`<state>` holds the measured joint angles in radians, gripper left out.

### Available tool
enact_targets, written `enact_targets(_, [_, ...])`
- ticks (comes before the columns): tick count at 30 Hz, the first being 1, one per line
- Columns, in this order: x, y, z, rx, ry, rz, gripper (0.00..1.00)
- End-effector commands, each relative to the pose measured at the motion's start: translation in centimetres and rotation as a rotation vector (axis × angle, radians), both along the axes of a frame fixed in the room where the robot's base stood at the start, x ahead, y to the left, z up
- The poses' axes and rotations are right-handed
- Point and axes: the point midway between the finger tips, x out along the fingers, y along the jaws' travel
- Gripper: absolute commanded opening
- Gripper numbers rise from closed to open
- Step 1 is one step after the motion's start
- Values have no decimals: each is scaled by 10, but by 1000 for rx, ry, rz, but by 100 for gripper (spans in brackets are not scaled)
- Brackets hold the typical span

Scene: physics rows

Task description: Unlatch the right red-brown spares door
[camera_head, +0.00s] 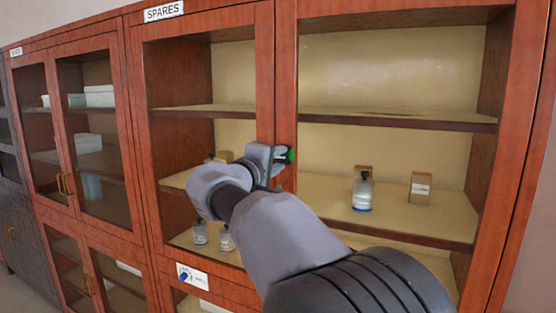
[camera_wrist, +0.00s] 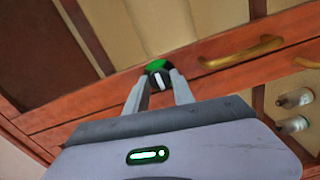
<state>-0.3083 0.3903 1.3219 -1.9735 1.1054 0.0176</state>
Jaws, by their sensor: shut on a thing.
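The right red-brown spares door (camera_head: 286,60) fills the right half of the cabinet in the head view, its stile meeting the left door (camera_head: 264,60) at the middle. A green and black latch knob (camera_wrist: 157,66) with a white mark sits on the frame in the wrist view. My gripper (camera_wrist: 160,82) is shut on this knob, one finger on each side. In the head view my gripper (camera_head: 277,160) is at the middle stiles and hides part of them. Both doors look closed.
A brass handle (camera_wrist: 240,52) is close to the knob in the wrist view. Behind the panes, a jar (camera_head: 362,192) and a small box (camera_head: 420,188) stand on a shelf. The SPARES label (camera_head: 163,11) is on the top rail. Another cabinet with brass handles (camera_head: 64,183) stands left.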

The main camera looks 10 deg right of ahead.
Motion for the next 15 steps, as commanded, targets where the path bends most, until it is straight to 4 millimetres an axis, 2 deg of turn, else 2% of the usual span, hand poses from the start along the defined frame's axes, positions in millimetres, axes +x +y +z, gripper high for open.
enact_targets(1, [0, 0, 1, -1, 0, 1, 35])
enact_targets(3, [0, 0, 0, -1, -1, 1, 49])
enact_targets(4, [0, 0, 0, -1, -1, 1, 51])
enact_targets(15, [-6, 5, 0, 0, 0, 2, 51])
